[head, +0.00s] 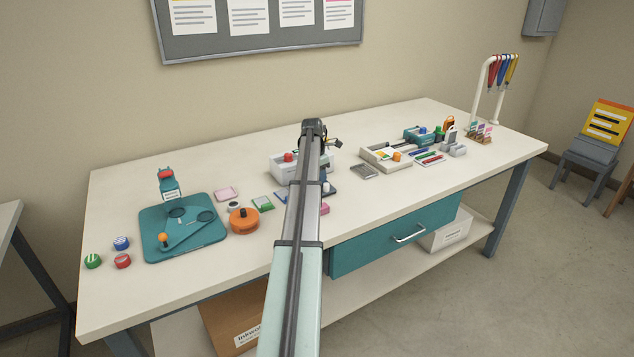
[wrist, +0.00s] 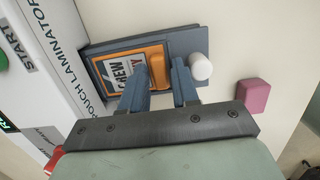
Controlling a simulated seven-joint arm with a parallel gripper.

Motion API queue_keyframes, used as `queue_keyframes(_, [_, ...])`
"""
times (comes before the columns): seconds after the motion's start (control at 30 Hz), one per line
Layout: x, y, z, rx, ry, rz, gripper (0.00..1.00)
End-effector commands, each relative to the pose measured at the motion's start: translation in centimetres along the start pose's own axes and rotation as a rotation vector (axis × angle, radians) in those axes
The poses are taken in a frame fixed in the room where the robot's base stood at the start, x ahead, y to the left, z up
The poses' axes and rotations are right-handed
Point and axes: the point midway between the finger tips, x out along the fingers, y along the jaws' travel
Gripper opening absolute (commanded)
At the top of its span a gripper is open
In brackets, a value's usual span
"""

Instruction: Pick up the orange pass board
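The orange pass board (wrist: 116,60) shows in the wrist view as an orange-rimmed card with "CREW" lettering, lying on a blue-grey slab (wrist: 190,43) against the pouch laminator (wrist: 40,52). A raised orange knob (wrist: 157,72) stands at its near right side. My gripper (wrist: 159,66) is open, with one finger on each side of the knob; I cannot tell whether either finger touches it. The fingers cover part of the card.
A white round knob (wrist: 201,66) stands just right of my fingers, and a pink block (wrist: 253,96) lies beyond it. In the head view, the white laminator (head: 282,165) is behind my arm, and an orange round container (head: 243,221) and teal tray (head: 160,213) lie left.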

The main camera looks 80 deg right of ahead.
Motion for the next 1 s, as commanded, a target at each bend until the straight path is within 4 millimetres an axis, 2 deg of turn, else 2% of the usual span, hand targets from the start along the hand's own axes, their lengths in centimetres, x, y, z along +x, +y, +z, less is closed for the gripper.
queue_keyframes(0.2, [0.0,0.0,0.0,0.0,0.0,0.001,0.28])
queue_keyframes(0.5, [0.0,0.0,0.0,0.0,0.0,0.0,0.0])
queue_keyframes(0.87, [-0.1,0.0,0.0,0.0,0.0,0.001,0.0])
queue_keyframes(1.0, [-1.2,0.1,0.2,0.0,-0.001,0.001,0.0])
